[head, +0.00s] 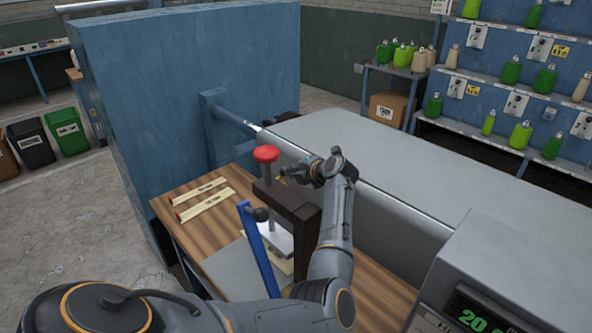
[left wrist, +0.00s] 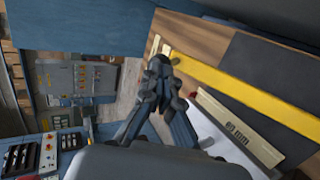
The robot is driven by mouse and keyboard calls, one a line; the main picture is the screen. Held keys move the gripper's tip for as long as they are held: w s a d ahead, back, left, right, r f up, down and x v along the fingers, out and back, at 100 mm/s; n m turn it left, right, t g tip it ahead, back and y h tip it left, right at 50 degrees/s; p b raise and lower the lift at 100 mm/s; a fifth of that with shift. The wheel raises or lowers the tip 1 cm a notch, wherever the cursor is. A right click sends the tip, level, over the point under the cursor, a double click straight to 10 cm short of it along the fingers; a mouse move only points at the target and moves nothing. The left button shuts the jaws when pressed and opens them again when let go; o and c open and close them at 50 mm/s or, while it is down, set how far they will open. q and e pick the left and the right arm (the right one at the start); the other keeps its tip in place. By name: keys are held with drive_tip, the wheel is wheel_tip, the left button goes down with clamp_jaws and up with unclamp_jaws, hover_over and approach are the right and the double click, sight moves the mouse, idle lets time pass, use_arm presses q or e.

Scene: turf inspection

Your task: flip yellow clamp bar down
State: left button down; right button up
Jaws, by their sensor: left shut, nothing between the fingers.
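The yellow clamp bar (left wrist: 255,92) runs diagonally across the upper right of the left wrist view. My left gripper (head: 292,177) is beside the top of a dark press frame (head: 286,203). Its fingers are shut and empty in the left wrist view (left wrist: 160,66), left of the yellow bar. I cannot tell whether they touch it. My right gripper is not in view.
The press has a red knob (head: 266,154), and a blue lever (head: 259,252) stands in front. Pale labelled strips (head: 203,203) lie on the wooden bench. A tall blue panel (head: 190,90) stands behind, a long grey machine bed (head: 400,170) to the right, and a display box (head: 480,275) at the lower right.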

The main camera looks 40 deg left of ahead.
sight(283, 178)
use_arm(q)
drive_tip(key=shift+s, duration=0.1)
drive_tip(key=shift+a+f, duration=0.1)
drive_tip(key=shift+a, duration=0.1)
drive_tip(key=a+f+h, duration=0.4)
drive_tip(key=f, duration=0.1)
drive_tip(key=shift+w+a+f+g+p, duration=0.2)
drive_tip(key=shift+a+f+g+p, duration=0.1)
drive_tip(key=shift+a+f, duration=0.1)
drive_tip(key=shift+h, duration=0.9)
drive_tip(key=b+x, duration=0.1)
drive_tip(key=x, duration=0.1)
drive_tip(key=b+x, duration=0.1)
drive_tip(key=x, duration=0.1)
drive_tip(key=shift+s+d+f+b, duration=0.15)
drive_tip(key=shift+s+d+b, duration=0.1)
drive_tip(key=shift+b, duration=0.15)
